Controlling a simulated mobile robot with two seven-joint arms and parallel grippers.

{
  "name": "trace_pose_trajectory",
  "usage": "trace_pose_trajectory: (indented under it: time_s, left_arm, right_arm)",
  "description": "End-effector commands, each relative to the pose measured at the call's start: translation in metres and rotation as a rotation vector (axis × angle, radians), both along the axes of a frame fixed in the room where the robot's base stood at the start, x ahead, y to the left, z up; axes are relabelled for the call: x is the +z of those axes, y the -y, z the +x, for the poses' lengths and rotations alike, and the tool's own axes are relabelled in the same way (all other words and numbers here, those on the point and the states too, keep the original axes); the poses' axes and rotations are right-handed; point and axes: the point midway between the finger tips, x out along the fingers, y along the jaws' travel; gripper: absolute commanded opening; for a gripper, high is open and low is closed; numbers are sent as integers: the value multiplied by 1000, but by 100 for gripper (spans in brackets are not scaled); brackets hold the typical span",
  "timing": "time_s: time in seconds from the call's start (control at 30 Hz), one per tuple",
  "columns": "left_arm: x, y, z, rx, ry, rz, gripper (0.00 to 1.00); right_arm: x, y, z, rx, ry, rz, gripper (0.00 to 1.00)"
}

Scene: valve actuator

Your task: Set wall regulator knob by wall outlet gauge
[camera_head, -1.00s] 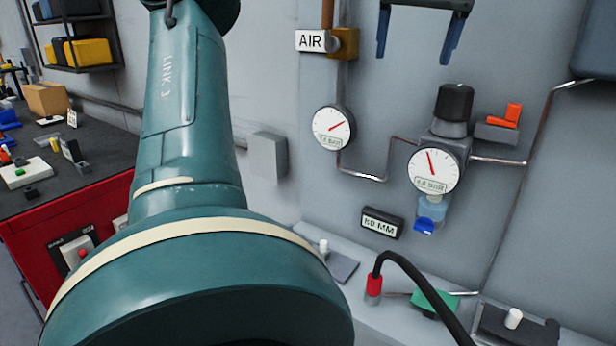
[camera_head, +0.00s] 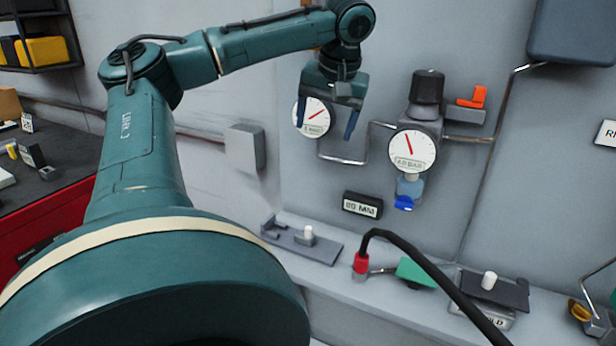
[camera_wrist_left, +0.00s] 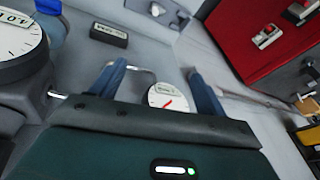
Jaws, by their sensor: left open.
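The regulator's black knob (camera_head: 428,87) stands on top of the wall regulator body. The outlet gauge (camera_head: 413,151), a white dial with a red needle pointing up and slightly left, is on the regulator's front; part of it shows at upper left in the left wrist view (camera_wrist_left: 20,42). A second dial gauge (camera_head: 311,117) is to its left, partly behind my left gripper; it also shows in the left wrist view (camera_wrist_left: 166,97). My left gripper (camera_head: 336,133) is open and empty, fingers pointing down, left of the knob and apart from it. My right gripper is not in view.
An orange lever (camera_head: 473,97) sits right of the knob. A blue-capped bowl (camera_head: 408,190) hangs below the outlet gauge. Pipes run along the wall. A display box (camera_head: 362,205) is below the gauges. A black cable (camera_head: 440,270) crosses in front of the ledge.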

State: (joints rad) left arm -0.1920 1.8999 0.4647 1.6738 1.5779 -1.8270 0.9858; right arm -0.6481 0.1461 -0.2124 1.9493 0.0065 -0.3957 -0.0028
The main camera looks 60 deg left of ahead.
Motion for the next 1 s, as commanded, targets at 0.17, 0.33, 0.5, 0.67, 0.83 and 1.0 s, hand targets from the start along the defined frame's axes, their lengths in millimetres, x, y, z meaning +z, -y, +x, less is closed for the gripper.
trace_pose_trajectory:
  time_s: [0.17,0.33,0.5,0.67,0.83,1.0]
  left_arm:
    - [-37,-9,-4,-40,-37,-6,75]
    - [-70,-14,-9,-83,-70,-9,75]
    - [-101,-17,-15,-126,-99,-14,75]
    - [-122,-17,-19,-158,-116,-17,75]
    - [-132,-17,-21,-174,-125,-18,75]
    - [-134,-17,-21,-178,-128,-18,75]
  right_arm:
    - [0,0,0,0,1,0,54]
    - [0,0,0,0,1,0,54]
    - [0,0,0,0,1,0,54]
    - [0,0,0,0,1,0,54]
    - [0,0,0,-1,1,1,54]
    - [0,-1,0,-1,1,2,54]
